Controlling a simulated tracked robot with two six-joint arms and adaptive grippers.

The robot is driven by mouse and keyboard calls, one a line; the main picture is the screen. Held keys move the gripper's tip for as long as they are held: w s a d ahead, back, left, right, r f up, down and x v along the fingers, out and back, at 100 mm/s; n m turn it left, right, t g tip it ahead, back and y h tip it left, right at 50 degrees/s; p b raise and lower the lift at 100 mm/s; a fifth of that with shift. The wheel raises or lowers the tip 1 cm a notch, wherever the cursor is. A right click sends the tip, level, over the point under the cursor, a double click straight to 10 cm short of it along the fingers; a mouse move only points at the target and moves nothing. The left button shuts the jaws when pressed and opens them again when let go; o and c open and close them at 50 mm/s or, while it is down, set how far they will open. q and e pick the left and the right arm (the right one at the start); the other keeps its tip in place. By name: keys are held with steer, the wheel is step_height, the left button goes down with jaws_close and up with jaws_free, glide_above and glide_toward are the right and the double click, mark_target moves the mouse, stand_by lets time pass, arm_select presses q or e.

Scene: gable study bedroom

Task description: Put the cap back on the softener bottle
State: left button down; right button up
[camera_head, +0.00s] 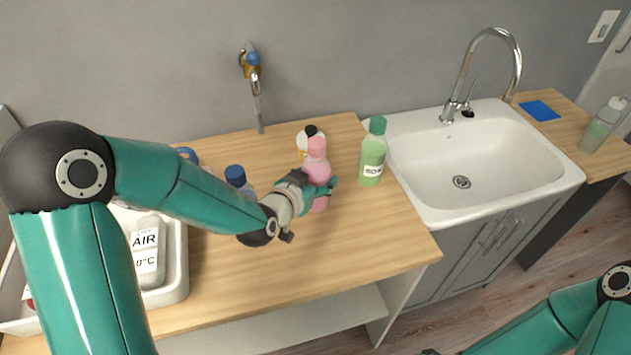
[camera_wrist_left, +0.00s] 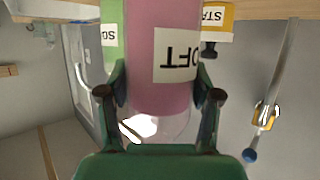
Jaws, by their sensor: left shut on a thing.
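The pink softener bottle (camera_head: 317,172) stands upright on the wooden counter, left of the green bottle. Its top is a lighter pink. I cannot tell whether that is a seated cap or the bare neck, and I see no loose cap. My left gripper (camera_head: 312,191) is shut on the bottle's side. In the left wrist view, which is upside down, the fingers (camera_wrist_left: 160,95) clasp the pink bottle (camera_wrist_left: 150,50) near a white label ending in "OFT". The bottle's top is hidden there behind the gripper.
A green bottle (camera_head: 372,155) stands right of the pink one. A white bottle with a black top (camera_head: 311,131) is behind, and a blue-capped bottle (camera_head: 236,175) is left, partly behind my arm. The sink (camera_head: 480,150) is right. The front counter is clear.

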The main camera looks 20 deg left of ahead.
arm_select(q)
steer(key=shift+f, duration=0.8)
steer(key=c, duration=0.7)
jaws_free()
steer(key=shift+f, duration=0.1)
steer(key=o, duration=0.5)
steer(key=shift+s, duration=0.15)
